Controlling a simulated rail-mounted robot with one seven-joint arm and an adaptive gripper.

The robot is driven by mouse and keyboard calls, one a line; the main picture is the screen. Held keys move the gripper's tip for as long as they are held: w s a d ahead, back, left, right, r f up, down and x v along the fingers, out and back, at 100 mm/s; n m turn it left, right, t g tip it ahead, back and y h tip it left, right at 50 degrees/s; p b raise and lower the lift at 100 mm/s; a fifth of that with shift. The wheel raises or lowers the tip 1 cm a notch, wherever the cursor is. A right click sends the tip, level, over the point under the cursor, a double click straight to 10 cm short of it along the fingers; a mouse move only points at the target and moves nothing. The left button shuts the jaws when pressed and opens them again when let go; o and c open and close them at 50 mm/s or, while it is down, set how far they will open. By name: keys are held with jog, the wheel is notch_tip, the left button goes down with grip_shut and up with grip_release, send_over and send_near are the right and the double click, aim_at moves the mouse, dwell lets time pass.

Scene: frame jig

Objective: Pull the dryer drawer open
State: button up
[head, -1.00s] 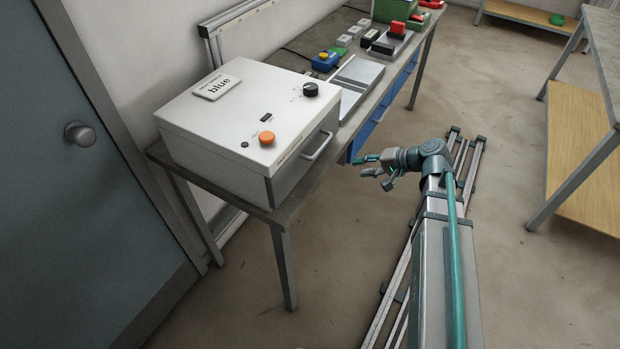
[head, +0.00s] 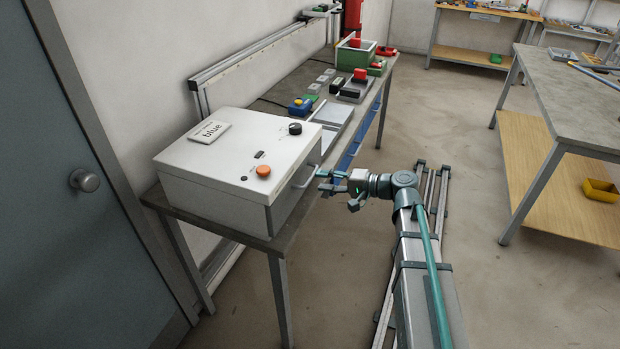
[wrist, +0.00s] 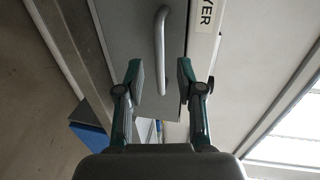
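The dryer (head: 225,165) is a white box with a "blue" label, an orange knob and a black knob, on the near end of the bench. Its grey drawer front (head: 288,207) faces right and looks closed. The bar handle (head: 305,178) sticks out from it; in the wrist view the silver handle (wrist: 160,50) runs lengthwise, beside a label ending "YER". My gripper (head: 326,182) is right at the handle. In the wrist view my gripper (wrist: 161,78) is open, with the handle's lower part between its two fingers and a gap on each side.
The bench (head: 275,243) runs on behind the dryer with blue, green and red items. A blue part (head: 352,140) shows below the bench edge. A blue door (head: 90,260) is at left. A second table (head: 590,110) stands at right.

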aim_at(310, 178)
jog(key=shift+p+x, duration=0.4)
jog(key=shift+x, duration=2.15)
grip_shut()
